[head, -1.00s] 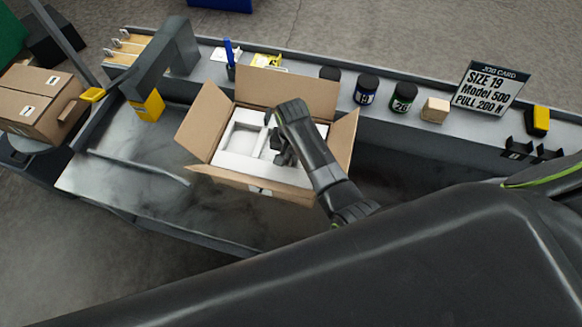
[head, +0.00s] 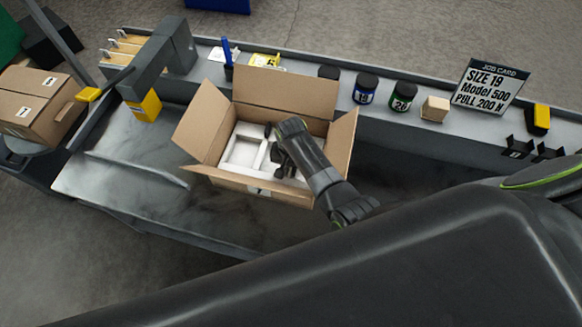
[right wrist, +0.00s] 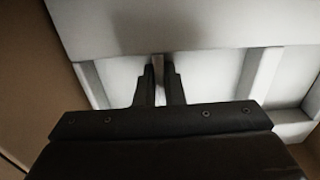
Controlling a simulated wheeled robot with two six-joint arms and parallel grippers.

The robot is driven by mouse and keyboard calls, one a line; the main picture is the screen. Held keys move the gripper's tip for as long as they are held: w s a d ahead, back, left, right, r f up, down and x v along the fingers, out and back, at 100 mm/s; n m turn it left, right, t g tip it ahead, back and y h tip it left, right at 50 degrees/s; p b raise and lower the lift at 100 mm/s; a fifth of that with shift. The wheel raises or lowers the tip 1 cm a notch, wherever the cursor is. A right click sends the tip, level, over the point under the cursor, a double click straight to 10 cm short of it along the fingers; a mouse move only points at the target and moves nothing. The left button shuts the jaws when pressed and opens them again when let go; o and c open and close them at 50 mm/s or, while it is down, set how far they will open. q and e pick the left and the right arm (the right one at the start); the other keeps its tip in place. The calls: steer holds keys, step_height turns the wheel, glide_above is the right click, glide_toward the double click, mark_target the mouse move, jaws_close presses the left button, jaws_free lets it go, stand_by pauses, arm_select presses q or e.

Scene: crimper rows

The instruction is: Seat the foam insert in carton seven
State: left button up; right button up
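The open carton (head: 232,178) stands on the grey bench with its flaps spread; its front label is partly hidden and appears to show a 7. The white foam insert (head: 243,153) lies inside it, below the rim, with recesses and thin ribs on top. My right gripper (head: 279,162) reaches down into the carton. In the right wrist view the fingers (right wrist: 159,88) stand either side of a thin rib of the foam (right wrist: 205,25) and look closed on it. The foam's right part is hidden by my arm. My left gripper is not in view.
A grey post with a yellow block (head: 148,107) stands left of the carton. Dark jars (head: 366,90), a wooden block (head: 435,109) and a job card (head: 489,86) line the back ledge.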

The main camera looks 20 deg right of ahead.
steer(key=o, duration=0.4)
steer(key=shift+o, duration=0.2)
steer(key=shift+r, duration=0.5)
step_height(320, 180, up, 11)
steer(key=p, duration=0.1)
steer(key=shift+r+p, duration=0.15)
steer(key=shift+p, duration=0.15)
